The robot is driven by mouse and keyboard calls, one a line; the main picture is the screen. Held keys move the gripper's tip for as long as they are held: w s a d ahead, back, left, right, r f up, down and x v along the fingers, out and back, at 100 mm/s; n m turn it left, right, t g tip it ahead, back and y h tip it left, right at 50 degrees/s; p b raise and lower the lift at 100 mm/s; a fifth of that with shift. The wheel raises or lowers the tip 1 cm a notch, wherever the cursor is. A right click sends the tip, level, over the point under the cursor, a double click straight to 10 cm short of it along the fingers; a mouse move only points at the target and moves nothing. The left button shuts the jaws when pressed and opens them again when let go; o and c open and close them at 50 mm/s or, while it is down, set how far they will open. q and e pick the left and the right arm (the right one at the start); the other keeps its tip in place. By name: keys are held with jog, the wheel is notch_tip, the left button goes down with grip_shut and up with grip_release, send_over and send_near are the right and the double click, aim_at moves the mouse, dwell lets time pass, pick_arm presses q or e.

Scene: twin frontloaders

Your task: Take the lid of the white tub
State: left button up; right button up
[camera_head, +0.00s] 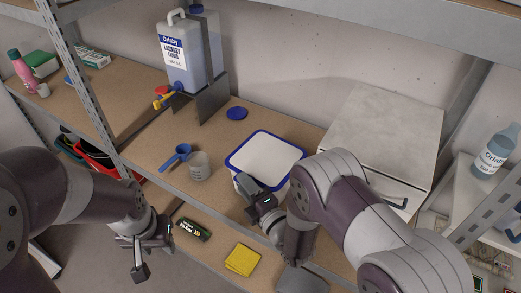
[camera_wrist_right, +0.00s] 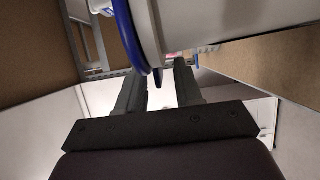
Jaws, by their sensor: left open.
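The white tub (camera_head: 240,184) stands on the brown shelf, with a white lid (camera_head: 268,158) edged in blue on top. My right gripper (camera_head: 262,203) is at the tub's near side, close to the lid's edge. In the right wrist view the lid's blue rim (camera_wrist_right: 127,32) and the tub's white wall (camera_wrist_right: 215,18) are above the fingers. The right fingers (camera_wrist_right: 158,88) stand apart, with a blue rim part between their tips and gaps showing beside it. My left gripper (camera_head: 147,258) is open and empty, low in front of the shelf, away from the tub.
A blue scoop (camera_head: 178,155) and a clear measuring cup (camera_head: 199,168) stand left of the tub. A blue cap (camera_head: 237,113) lies behind it. A pale drawer cabinet (camera_head: 385,130) is close on the right. A laundry jug (camera_head: 178,60) stands behind.

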jog(key=shift+s+d+r, duration=0.1)
jog(key=shift+s+r, duration=0.05)
jog(key=shift+s, duration=0.2)
jog(key=c, duration=0.4)
jog(key=shift+w, duration=0.2)
grip_shut()
jog(key=shift+w+f, duration=0.15)
jog(key=shift+f, duration=0.05)
